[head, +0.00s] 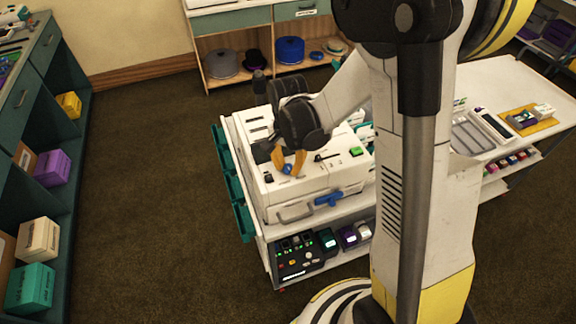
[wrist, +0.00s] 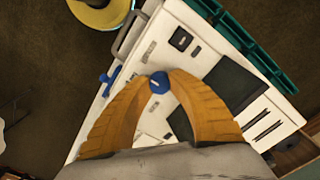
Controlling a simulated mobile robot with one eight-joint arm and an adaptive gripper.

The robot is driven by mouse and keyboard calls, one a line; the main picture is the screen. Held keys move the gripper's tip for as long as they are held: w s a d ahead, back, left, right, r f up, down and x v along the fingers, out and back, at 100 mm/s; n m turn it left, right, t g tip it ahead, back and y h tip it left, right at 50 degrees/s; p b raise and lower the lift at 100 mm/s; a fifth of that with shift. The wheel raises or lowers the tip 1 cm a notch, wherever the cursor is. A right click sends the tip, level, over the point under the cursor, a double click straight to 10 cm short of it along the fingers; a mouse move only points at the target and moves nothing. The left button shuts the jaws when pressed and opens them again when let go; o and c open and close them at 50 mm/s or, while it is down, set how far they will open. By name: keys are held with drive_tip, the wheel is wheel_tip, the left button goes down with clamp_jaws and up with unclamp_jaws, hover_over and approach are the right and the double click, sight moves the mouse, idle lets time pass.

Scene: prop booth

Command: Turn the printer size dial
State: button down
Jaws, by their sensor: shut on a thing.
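The printer (head: 318,190) is a white box on a white cart, with slots, a dark panel and small buttons on its top. The size dial is a small blue knob (wrist: 159,83) with a white mark, on the printer's top face; it also shows in the head view (head: 288,170). My gripper (wrist: 158,78) has two orange fingers, one on each side of the blue dial, shut on it. In the head view my gripper (head: 288,164) reaches down onto the front part of the printer top. The dial's base is partly hidden by the fingers.
A green button (head: 355,152) and a dark slider (head: 328,156) sit right of the dial. A blue handle (head: 329,200) is on the printer's front. Teal bins (head: 243,222) hang on the cart's left side. Open carpet (head: 150,200) lies to the left.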

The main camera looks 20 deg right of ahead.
drive_tip(key=shift+n, duration=0.3)
drive_tip(key=n+b, duration=0.2)
drive_tip(key=n, duration=0.1)
drive_tip(key=shift+n, duration=0.3)
drive_tip(key=n+b, duration=0.1)
drive_tip(key=n, duration=0.3)
drive_tip(key=shift+n+b, duration=0.3)
drive_tip(key=shift+b, duration=0.05)
drive_tip(key=c, duration=1.2)
unclamp_jaws()
drive_tip(key=shift+o, duration=0.2)
drive_tip(key=shift+r, duration=0.15)
